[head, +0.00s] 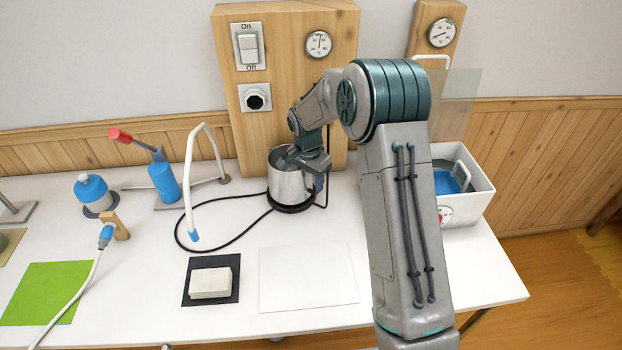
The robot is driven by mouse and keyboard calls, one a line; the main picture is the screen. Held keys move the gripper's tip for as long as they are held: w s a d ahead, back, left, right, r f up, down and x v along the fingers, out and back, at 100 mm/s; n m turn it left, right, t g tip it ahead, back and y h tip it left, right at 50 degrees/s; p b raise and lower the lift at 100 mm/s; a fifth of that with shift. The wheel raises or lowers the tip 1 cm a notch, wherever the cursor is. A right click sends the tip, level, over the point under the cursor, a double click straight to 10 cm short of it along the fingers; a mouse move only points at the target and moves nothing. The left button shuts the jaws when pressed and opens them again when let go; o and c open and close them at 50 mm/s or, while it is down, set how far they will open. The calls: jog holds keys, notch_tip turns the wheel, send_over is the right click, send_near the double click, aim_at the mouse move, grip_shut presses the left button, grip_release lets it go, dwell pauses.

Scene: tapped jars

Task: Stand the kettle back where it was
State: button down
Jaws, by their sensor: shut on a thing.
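The kettle (287,186) is a shiny metal pot, upright at the back of the white table. Its bottom is at a round black base (292,208); I cannot tell whether it rests fully on it. My gripper (318,178) is at the kettle's right side, shut on it, apparently at the handle. The gripper and wrist hide the handle and part of the kettle's rim.
A black cord (228,249) loops left of the base. A white bent spout (190,185) stands left of the kettle. A wooden panel (290,60) rises behind. A white bin (472,207) is right of my arm. A white sheet (308,277) lies in front.

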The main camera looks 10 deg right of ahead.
jog(key=shift+f+b, duration=0.5)
jog(key=shift+f, duration=0.05)
dwell(0.5)
jog(key=c, duration=0.7)
grip_release()
jog(key=shift+r, duration=0.15)
jog(key=shift+s+a+r+p, duration=0.15)
jog(key=shift+r+p, duration=0.9)
jog(key=shift+r, duration=0.9)
jog(key=shift+s+a+r+p, duration=0.15)
jog(key=shift+r+p, duration=0.9)
jog(key=shift+r, duration=0.85)
jog(key=shift+w, duration=0.1)
jog(key=r, duration=0.4)
jog(key=r+b, duration=0.1)
jog(key=r, duration=0.4)
jog(key=a+r, duration=0.1)
jog(key=r, duration=0.3)
jog(key=shift+s+r, duration=0.35)
